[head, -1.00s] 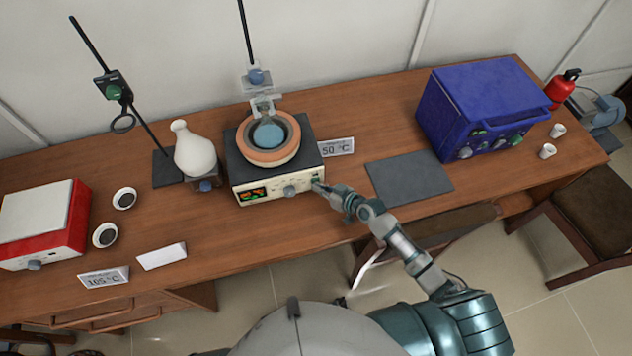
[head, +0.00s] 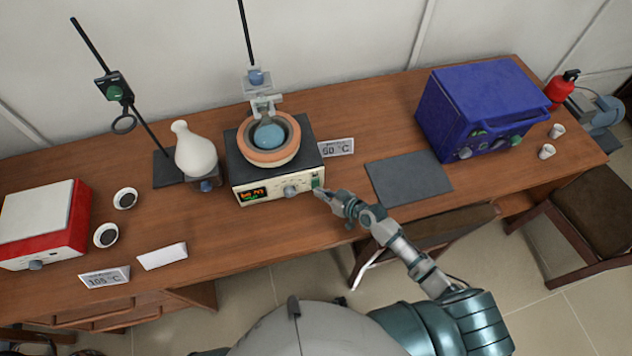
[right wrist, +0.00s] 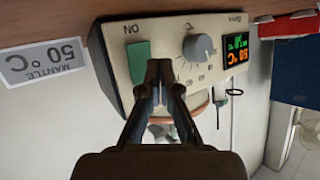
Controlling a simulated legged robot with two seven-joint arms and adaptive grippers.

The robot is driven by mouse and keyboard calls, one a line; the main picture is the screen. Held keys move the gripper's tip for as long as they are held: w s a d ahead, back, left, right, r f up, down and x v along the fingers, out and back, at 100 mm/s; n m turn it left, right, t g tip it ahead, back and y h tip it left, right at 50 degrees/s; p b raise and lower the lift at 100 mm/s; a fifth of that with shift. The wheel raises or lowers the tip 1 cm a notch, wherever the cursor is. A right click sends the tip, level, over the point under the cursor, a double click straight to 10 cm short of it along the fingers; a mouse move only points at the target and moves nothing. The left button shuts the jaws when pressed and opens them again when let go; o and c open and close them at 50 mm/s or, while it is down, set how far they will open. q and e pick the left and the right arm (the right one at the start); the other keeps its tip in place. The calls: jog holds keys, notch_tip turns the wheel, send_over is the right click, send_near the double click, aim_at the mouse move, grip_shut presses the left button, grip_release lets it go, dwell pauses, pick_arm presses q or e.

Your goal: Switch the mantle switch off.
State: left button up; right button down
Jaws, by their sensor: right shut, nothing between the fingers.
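The heating mantle (head: 246,192) stands at the middle of the bench, a cream-fronted box with a terracotta bowl holding a blue-grey round flask (head: 268,137). Its green mantle switch (head: 316,183) is at the right end of the front panel. In the right wrist view, upside down, the green switch (right wrist: 138,62) shows beside the "ON" label, near the knob (right wrist: 197,48) and the lit display (right wrist: 236,50). My right gripper (head: 320,193) is shut and empty, just in front of the switch. Its fingertips (right wrist: 160,68) overlap the switch's edge in view; I cannot tell contact. My left gripper is out of view.
A 50 °C card (head: 337,147) stands right of the mantle; a dark mat (head: 408,178) lies further right, before a blue furnace (head: 480,105). A white flask (head: 194,150) and a stand are left. A red-and-white hotplate (head: 40,225) is at far left.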

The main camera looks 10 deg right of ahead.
jog(key=shift+s+f+p, duration=0.15)
jog(key=shift+s+p, duration=0.15)
jog(key=shift+s, duration=0.9)
jog(key=shift+s+f+p, duration=0.1)
jog(key=shift+s+p, duration=0.15)
jog(key=shift+s, duration=0.95)
